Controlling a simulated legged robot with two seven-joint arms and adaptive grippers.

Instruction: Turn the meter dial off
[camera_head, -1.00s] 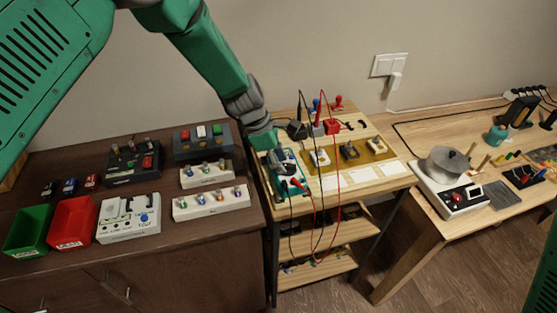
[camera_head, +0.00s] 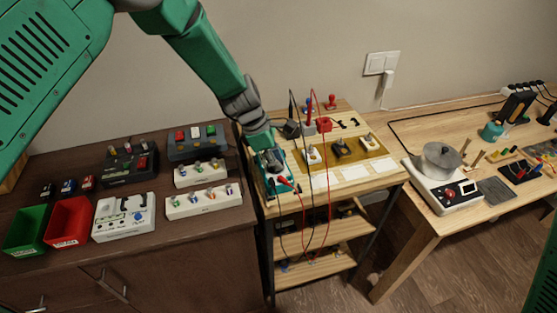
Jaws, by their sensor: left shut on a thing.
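The meter (camera_head: 269,190) is a teal-edged box at the left end of the small wooden shelf stand. Red and black leads run from it. My left gripper (camera_head: 271,160) reaches down from above onto the meter's face. It is shut on the meter's dial, and the dial itself is mostly hidden behind the fingers. I cannot read the dial's position. My right gripper is not in view.
To the left, a dark cabinet holds a green bin (camera_head: 27,229), a red bin (camera_head: 68,222) and several switch boxes. A yellow board (camera_head: 343,150) with parts lies right of the meter. A pot (camera_head: 439,160) sits on a white device on the right table.

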